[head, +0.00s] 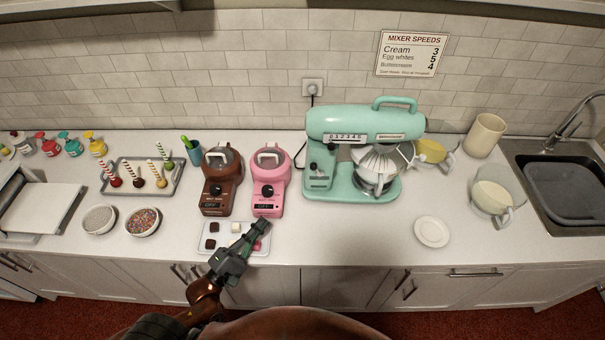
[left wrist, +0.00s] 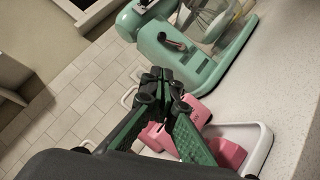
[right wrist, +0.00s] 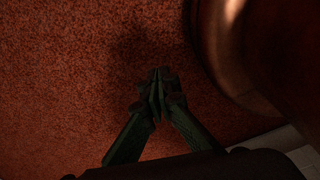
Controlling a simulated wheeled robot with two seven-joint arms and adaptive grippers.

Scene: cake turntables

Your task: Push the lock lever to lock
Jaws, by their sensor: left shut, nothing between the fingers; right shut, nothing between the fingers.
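The teal stand mixer (head: 365,122) stands at the back middle of the counter. A small dark lever (head: 314,168) is on the left side of its stand. In the left wrist view, a dark lever with a reddish tip (left wrist: 172,42) shows on the mixer (left wrist: 150,30). My left gripper (head: 262,226) is shut and empty, above the white tray (head: 225,227) and in front of the pink melting pot (head: 268,190). It is left of and nearer than the mixer, apart from the lever. My right gripper (right wrist: 158,82) is shut and empty, over the red floor.
A brown melting pot (head: 221,190) stands left of the pink one. A white saucer (head: 431,232) lies front right of the mixer. A bowl (head: 375,160) sits under the mixer head. The counter before the mixer is clear.

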